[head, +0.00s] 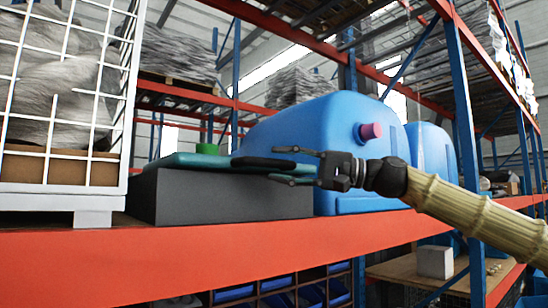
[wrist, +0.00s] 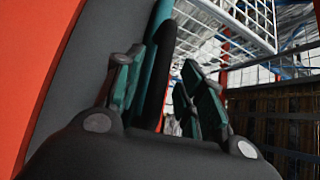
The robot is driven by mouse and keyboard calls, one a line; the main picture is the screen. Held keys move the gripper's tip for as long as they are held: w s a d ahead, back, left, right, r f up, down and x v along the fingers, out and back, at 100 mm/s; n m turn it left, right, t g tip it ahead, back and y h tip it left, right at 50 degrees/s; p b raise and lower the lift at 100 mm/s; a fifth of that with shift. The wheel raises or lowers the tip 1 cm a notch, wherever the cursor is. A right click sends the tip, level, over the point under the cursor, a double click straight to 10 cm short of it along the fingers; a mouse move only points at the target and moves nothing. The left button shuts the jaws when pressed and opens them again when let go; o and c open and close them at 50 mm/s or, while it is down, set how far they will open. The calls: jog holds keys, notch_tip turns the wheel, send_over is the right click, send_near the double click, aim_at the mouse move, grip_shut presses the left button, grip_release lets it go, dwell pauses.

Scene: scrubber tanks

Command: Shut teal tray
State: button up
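The teal tray (head: 190,161) shows as a flat slab along the top of a dark grey box (head: 235,193) on the orange shelf. A dark elongated piece like a handle (head: 262,163) lies at its right end. My gripper (head: 273,164) comes from the right, with one finger above this piece and one below. The fingers are apart. In the wrist view, a teal strip (wrist: 159,22) and the dark piece (wrist: 156,80) show between the two fingers (wrist: 160,95). I cannot tell whether either finger touches it, nor how far the tray is open.
A white wire cage (head: 65,100) stands close on the left. A blue tank (head: 310,130) with a pink cap (head: 370,131) stands behind and to the right. The orange shelf beam (head: 200,262) runs along the front. A green object (head: 207,149) sits behind the tray.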

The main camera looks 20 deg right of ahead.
jog(key=shift+x, duration=1.05)
grip_shut()
